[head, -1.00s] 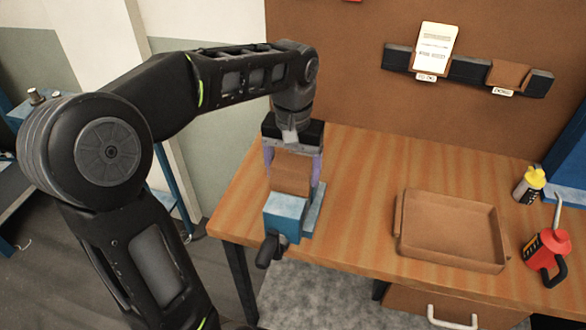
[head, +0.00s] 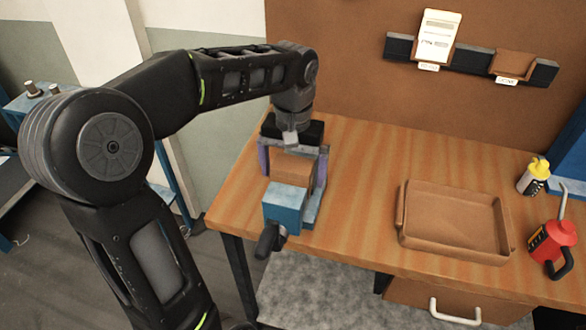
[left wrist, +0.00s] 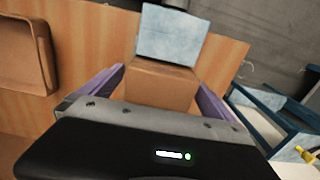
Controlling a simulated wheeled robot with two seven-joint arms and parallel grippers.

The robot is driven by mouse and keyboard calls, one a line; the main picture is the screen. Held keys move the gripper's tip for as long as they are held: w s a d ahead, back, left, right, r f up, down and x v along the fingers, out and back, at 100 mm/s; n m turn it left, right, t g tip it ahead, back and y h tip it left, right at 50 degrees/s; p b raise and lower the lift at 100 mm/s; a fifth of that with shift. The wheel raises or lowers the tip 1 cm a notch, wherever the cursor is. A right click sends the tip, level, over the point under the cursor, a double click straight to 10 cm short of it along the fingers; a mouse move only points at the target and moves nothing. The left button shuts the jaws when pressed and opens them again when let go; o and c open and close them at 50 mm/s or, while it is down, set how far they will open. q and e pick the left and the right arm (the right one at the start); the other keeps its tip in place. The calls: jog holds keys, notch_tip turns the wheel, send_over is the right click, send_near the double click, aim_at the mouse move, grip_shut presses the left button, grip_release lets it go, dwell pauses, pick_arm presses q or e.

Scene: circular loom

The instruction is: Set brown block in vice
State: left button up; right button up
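The brown block (head: 292,168) sits at the blue vice (head: 284,207), directly behind its front jaw, near the table's left front. In the left wrist view the block (left wrist: 160,84) lies against the pale blue jaw (left wrist: 172,36). My left gripper (head: 293,172) is above the block, pointing down, with one purple finger on each side. The fingers are open, with a gap between each finger and the block. The block's underside and the vice's rear part are hidden. My right gripper is in neither view.
A brown tray (head: 402,243) lies on the wooden table (head: 365,160) to the right. A yellow-capped bottle (head: 533,176) and a red can (head: 553,248) stand at the far right. A rack (head: 470,68) hangs on the back board. The table between vice and tray is clear.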

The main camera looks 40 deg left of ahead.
aim_at(293, 163)
pick_arm(q)
notch_tip(293, 163, up, 5)
jog(key=shift+r, duration=0.15)
jog(key=shift+r+p, duration=0.7)
jog(key=shift+r, duration=0.2)
jog(key=shift+r+p, duration=0.35)
jog(key=shift+r, duration=0.05)
